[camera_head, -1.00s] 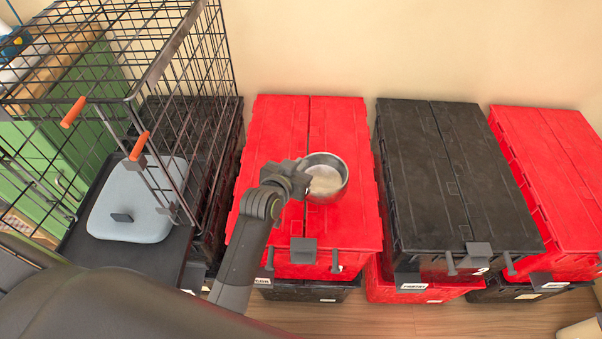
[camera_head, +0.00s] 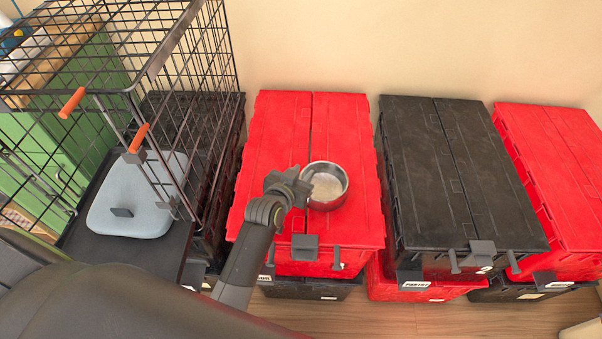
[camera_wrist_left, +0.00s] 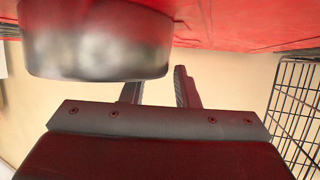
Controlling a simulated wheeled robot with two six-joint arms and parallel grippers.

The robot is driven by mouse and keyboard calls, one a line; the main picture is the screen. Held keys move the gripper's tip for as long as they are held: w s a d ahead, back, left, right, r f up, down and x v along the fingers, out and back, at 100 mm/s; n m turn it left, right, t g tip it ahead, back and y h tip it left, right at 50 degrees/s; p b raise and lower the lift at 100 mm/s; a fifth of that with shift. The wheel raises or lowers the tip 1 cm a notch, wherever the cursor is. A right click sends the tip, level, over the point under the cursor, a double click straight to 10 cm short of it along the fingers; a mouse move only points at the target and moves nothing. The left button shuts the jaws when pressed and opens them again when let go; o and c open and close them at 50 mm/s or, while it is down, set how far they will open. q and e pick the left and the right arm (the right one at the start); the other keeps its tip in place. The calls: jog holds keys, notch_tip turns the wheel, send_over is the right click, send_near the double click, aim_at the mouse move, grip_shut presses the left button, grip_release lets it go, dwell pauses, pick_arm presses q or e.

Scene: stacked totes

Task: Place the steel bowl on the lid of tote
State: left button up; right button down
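The steel bowl (camera_head: 327,190) is upright over the middle of the closed red lid (camera_head: 281,125) of a tote and appears to rest on it. My left gripper (camera_head: 297,188) is at the bowl's left side. In the left wrist view the bowl (camera_wrist_left: 95,45) fills the upper left, near the red lid (camera_wrist_left: 235,22). The fingers of my left gripper (camera_wrist_left: 160,88) are apart, with the wall showing between them. The bowl hides the tip of one finger; the other is just beside the bowl's edge. My right gripper is not in view.
A black-lidded tote (camera_head: 455,170) and another red tote (camera_head: 560,160) stand to the right, stacked on lower totes. The red lid is otherwise clear.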

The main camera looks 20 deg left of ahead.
pick_arm(q)
jog(key=shift+r, duration=0.1)
